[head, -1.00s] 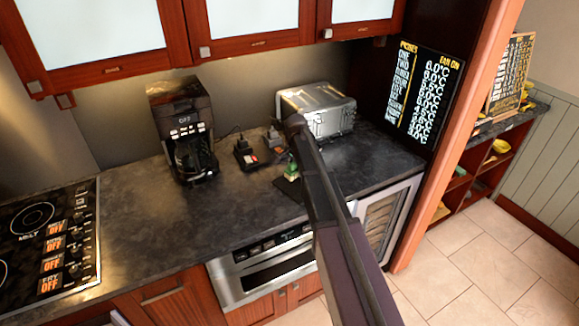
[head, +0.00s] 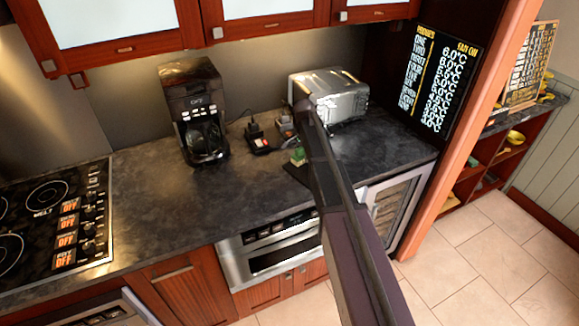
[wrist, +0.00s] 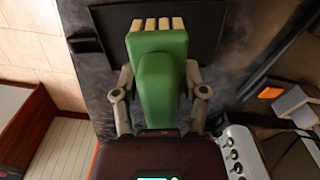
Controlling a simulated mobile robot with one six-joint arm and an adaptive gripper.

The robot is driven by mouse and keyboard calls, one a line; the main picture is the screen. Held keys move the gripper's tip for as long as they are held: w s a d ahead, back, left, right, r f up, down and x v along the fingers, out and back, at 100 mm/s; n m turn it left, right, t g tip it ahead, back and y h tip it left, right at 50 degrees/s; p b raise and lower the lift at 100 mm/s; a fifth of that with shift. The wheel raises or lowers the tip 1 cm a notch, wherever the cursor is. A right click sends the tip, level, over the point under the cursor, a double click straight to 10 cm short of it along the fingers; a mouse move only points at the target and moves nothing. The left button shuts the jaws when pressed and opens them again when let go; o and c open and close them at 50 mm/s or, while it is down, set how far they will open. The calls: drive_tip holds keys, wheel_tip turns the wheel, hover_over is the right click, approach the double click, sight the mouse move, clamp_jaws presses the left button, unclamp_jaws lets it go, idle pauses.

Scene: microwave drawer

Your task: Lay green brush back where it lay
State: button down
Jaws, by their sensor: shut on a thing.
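The green brush (wrist: 162,85) is upright between the fingers of my gripper (wrist: 160,78) in the wrist view. Its pale bristles point to the top of the picture, over the near edge of a dark flat board (wrist: 205,30). The fingers press on both sides of the brush. In the head view a little of the green brush (head: 298,157) shows left of my arm, just above the dark board (head: 297,173) on the counter. My arm hides the rest of the gripper there. I cannot tell whether the brush touches the board.
A coffee maker (head: 195,110) stands on the dark counter (head: 160,205) to the left. Small black devices (head: 258,138) lie behind the brush, and a silver toaster oven (head: 335,95) stands behind my arm. The counter's front left is clear up to the stove (head: 70,215).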

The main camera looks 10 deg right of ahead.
drive_tip(key=n, duration=0.1)
approach(261, 193)
idle(0.5)
drive_tip(key=shift+f+b, duration=3.35)
drive_tip(key=shift+b, duration=0.05)
drive_tip(key=shift+c, duration=0.3)
unclamp_jaws()
drive_tip(key=shift+r, duration=0.2)
